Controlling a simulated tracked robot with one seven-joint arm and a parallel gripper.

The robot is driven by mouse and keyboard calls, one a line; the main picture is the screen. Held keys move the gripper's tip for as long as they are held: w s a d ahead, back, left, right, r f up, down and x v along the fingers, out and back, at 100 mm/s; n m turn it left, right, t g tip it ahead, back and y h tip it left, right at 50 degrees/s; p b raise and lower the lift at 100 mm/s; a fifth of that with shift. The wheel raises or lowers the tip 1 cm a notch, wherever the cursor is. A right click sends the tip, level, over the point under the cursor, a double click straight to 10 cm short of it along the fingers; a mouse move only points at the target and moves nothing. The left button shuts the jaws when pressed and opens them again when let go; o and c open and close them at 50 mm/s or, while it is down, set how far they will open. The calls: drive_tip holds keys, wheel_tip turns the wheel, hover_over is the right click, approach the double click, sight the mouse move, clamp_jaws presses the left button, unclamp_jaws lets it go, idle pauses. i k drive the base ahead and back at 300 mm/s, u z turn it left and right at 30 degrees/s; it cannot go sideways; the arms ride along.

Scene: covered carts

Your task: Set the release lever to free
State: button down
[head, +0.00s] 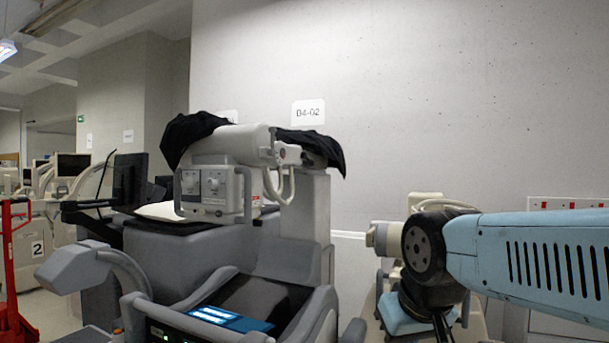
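A grey and white covered cart (190,250) stands left of centre, with a black cover (190,135) bunched over its top. A white control box (212,192) with two round dials and a side handle is mounted on its upper part. I cannot pick out a release lever with certainty, nor which way one is set. My gripper's fingers do not show.
A lit blue panel (230,318) sits low on the cart's front. A black monitor (130,180) is on the left, and a red stand (12,270) is at the far left edge. A concrete wall with a sign reading B4-02 (308,113) closes off the back.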

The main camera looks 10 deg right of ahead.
sight(303, 154)
drive_tip(key=z, duration=0.1)
drive_tip(key=i, duration=1)
drive_tip(key=u, duration=0.1)
